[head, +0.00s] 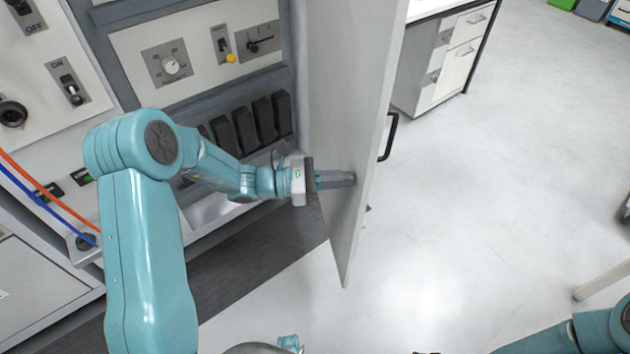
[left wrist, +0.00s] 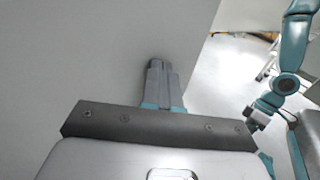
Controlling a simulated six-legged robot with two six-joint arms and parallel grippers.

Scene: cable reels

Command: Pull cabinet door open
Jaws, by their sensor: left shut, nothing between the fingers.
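The cabinet door (head: 345,100) is a grey-white panel standing wide open, seen nearly edge-on in the head view. Its black handle (head: 389,137) is on the right-hand, outer face. My left gripper (head: 352,179) is shut and empty, with its fingertips at the door's inner face, close to its lower part. In the left wrist view, the shut fingers (left wrist: 158,66) point at the pale door panel (left wrist: 100,50); whether they touch it is hard to tell. My right gripper does not show clearly in the head view; part of my right arm is at the lower right.
Orange and blue cables (head: 45,195) hang at the left. A white drawer unit (head: 455,55) stands behind the door. The floor to the right is largely clear.

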